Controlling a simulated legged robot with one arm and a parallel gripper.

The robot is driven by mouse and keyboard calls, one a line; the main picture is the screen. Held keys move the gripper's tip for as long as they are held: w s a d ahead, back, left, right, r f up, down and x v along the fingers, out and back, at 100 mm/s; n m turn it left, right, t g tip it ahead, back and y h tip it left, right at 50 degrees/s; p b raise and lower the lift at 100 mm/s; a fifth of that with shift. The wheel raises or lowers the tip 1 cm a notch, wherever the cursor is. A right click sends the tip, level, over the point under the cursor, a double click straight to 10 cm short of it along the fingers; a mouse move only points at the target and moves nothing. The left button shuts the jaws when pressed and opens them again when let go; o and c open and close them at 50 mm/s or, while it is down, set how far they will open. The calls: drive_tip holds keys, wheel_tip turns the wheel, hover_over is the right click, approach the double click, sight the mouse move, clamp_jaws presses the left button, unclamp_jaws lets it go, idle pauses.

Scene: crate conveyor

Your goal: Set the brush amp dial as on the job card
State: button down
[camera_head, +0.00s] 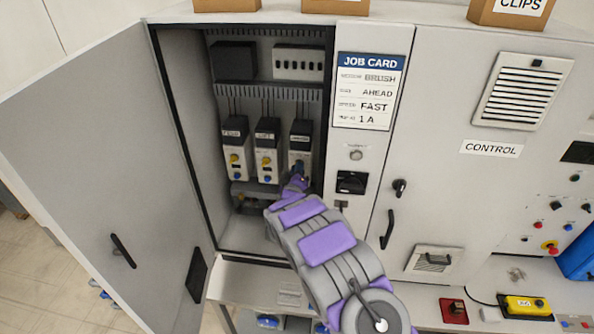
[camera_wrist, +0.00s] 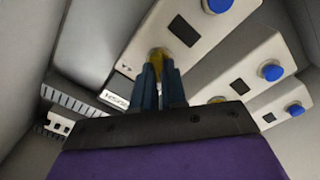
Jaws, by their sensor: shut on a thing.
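The job card (camera_head: 369,92) is on the panel right of the open cabinet; it reads BRUSH, AHEAD, FAST and 1 A. Three amp modules stand in the cabinet: left (camera_head: 235,150), middle (camera_head: 267,152) and right (camera_head: 300,138). Their name labels are too small to read surely. My gripper (camera_head: 296,182) is at the right module. In the wrist view my gripper (camera_wrist: 160,76) has its blue-grey fingers shut on the yellow dial (camera_wrist: 158,53) of the nearest module (camera_wrist: 148,36). The fingers hide much of the dial, and its setting cannot be read.
The cabinet door (camera_head: 105,170) stands open at the left. A black switch (camera_head: 351,182) and a handle (camera_head: 387,229) are to the right. Neighbouring modules with blue knobs (camera_wrist: 272,72) are close beside my fingers.

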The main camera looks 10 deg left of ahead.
drive_tip(key=c, duration=1.2)
unclamp_jaws()
drive_tip(key=shift+a+f, duration=0.2)
drive_tip(key=shift+f, duration=0.1)
drive_tip(key=shift+r, duration=0.1)
drive_tip(key=shift+s, duration=0.15)
drive_tip(key=shift+s+a+b, duration=0.2)
drive_tip(key=shift+s+b, duration=0.1)
drive_tip(key=shift+s, duration=3.95)
drive_tip(key=shift+s+a+b, duration=0.15)
drive_tip(key=shift+s+b, duration=0.1)
drive_tip(key=shift+s, duration=4)
